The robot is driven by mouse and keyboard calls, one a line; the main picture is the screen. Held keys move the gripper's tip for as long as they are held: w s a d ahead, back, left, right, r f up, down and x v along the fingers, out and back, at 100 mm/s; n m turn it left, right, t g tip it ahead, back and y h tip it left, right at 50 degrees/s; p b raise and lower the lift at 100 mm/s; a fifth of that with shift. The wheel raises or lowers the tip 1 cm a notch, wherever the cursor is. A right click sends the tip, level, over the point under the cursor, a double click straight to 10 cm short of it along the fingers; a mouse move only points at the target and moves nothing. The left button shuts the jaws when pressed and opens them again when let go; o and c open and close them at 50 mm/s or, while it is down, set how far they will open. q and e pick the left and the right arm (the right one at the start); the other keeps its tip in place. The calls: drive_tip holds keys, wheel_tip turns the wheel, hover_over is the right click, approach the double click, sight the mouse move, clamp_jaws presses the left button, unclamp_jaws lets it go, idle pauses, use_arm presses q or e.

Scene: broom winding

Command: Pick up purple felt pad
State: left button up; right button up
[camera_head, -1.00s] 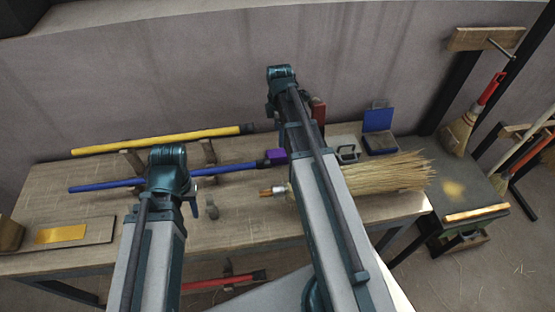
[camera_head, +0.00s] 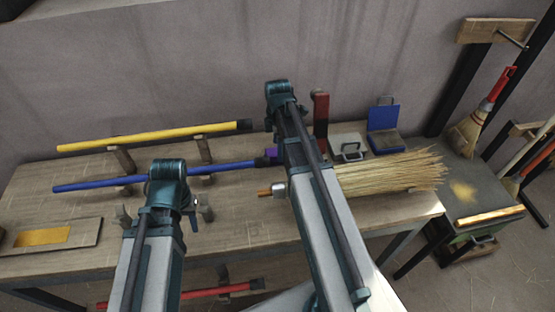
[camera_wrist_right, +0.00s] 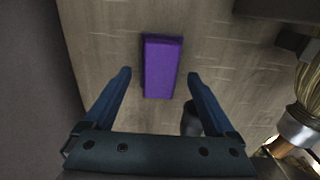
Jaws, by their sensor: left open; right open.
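The purple felt pad (camera_wrist_right: 162,66) is a small upright-looking block shape on the wooden bench, seen from above in the right wrist view. Only a sliver of the pad (camera_head: 270,153) shows in the head view, beside my right arm. My right gripper (camera_wrist_right: 159,76) is open, its two fingers on either side of the pad's near end in that picture, with gaps on both sides. Whether it touches the pad is not clear. My right gripper is hidden behind its arm in the head view. My left gripper (camera_head: 164,212) is open and empty over the bench.
A blue pole (camera_head: 90,184) and a yellow pole (camera_head: 150,137) lie on rests along the bench. A straw broom head (camera_head: 395,175) lies right of my right arm. A blue box (camera_head: 383,122) and a red block (camera_head: 320,112) stand at the back.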

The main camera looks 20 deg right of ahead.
use_arm(q)
wheel_tip(320, 180, down, 3)
drive_tip(key=shift+f+b, duration=0.15)
drive_tip(key=shift+b, duration=1)
use_arm(e)
wheel_tip(320, 180, down, 3)
drive_tip(key=shift+f, duration=0.15)
clamp_jaws()
